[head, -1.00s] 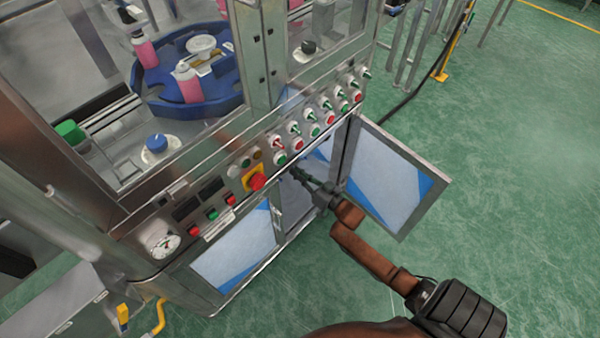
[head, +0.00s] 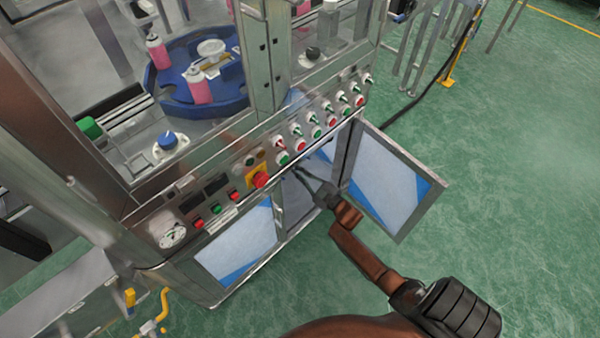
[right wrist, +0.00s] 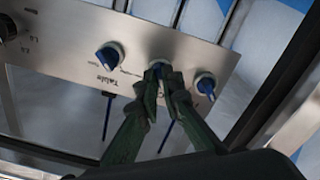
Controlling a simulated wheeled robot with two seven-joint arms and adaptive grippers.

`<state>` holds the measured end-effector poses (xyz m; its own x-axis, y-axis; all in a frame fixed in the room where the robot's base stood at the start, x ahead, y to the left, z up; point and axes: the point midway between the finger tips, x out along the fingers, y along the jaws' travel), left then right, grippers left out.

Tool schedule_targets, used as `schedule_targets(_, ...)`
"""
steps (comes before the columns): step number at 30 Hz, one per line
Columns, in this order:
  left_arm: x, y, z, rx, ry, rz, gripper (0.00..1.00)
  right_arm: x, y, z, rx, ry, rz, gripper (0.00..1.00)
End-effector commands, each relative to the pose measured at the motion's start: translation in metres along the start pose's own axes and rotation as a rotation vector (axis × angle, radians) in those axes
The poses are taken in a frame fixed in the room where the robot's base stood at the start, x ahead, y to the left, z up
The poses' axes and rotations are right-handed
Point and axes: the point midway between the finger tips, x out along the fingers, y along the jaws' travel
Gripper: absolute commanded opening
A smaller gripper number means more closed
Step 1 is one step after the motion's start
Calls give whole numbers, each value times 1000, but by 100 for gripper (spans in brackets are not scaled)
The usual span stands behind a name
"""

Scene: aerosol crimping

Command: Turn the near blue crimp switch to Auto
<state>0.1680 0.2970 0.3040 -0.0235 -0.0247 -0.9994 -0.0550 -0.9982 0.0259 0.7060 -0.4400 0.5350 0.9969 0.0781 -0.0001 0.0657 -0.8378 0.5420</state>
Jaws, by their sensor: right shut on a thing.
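The right wrist view shows a metal panel (right wrist: 60,35) with several blue-knobbed switches. My right gripper (right wrist: 159,74) has its dark fingers closed on the middle blue switch (right wrist: 158,64), next to lettering that starts with "C" and is mostly covered. The fingers hide much of this knob, so I cannot tell its setting. In the head view, my right gripper (head: 299,172) reaches under the row of switches on the machine front, and the blue switches are hidden there. My left gripper is out of view.
Another blue switch (right wrist: 107,56), beside the word "Table", sits to the left, and one more blue switch (right wrist: 205,84) is close on the right. An open cabinet door (head: 397,182) stands right of my arm. A red emergency button (head: 260,180) is above left. Green floor lies clear at right.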

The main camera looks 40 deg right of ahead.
Motion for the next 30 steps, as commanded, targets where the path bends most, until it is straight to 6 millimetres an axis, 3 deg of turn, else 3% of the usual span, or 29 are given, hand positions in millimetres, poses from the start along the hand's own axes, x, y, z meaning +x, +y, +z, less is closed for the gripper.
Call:
schedule_targets(12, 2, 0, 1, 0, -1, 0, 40, -1, -1, 2, -197, -3, -1, 0)
schedule_targets(29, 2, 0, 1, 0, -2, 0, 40, -1, -1, 2, -230, -3, -2, 0)
schedule_targets(30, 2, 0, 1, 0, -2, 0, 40, -1, -1, 2, -230, -3, -2, 8)
